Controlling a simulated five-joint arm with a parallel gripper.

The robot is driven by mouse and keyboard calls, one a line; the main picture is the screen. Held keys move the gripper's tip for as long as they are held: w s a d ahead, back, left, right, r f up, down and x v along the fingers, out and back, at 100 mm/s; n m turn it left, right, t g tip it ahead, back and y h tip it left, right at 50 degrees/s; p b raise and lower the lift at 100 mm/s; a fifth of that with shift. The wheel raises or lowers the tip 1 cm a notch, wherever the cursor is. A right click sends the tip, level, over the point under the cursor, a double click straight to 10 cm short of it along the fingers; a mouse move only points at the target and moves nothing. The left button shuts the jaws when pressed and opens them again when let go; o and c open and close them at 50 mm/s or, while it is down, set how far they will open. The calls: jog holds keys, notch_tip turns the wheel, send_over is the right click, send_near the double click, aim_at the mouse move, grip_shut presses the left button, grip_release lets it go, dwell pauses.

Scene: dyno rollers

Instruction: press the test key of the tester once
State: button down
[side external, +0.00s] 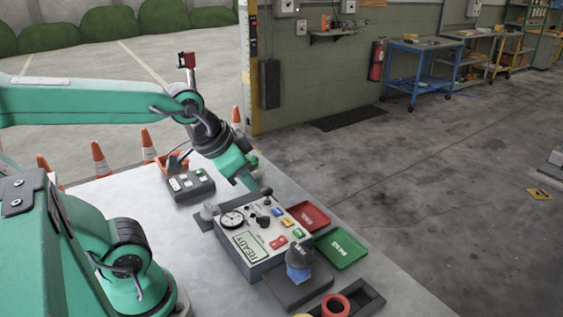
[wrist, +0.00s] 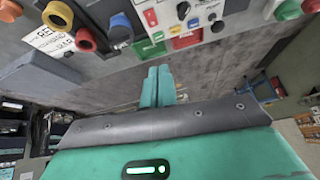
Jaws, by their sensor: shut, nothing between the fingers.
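The tester (side external: 258,258) is a grey box on the pale table in the side view. Its top carries a round gauge (side external: 232,219), a READY display (side external: 246,245), dark knobs and several coloured keys, among them a red one (side external: 278,242). I cannot read which is the test key. My gripper (side external: 253,185) is shut and empty, pointing down near the tester's far edge, beside a dark round knob (side external: 266,191). I cannot tell whether it touches anything. In the wrist view, its closed teal fingers (wrist: 157,86) show below several coloured knobs and keys.
A red FAIL tray (side external: 308,216) and a green PASS tray (side external: 341,250) lie right of the tester. A blue-banded part (side external: 298,268) stands on a dark pad in front. A dark control box (side external: 190,187) sits at the back left. A red ring (side external: 336,305) is at the front.

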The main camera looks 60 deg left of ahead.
aim_at(296, 232)
jog(key=w+f+m+t, duration=0.1)
jog(key=w+f+m, duration=0.5)
jog(key=w, duration=0.5)
jog(key=shift+w+d+f+m, duration=0.35)
jog(key=shift+w+f+m, duration=0.05)
jog(key=shift+f, duration=0.15)
jog(key=shift+f, duration=4.25)
jog(key=shift+f, duration=0.15)
jog(key=shift+a+f, duration=0.15)
jog(key=shift+f, duration=0.15)
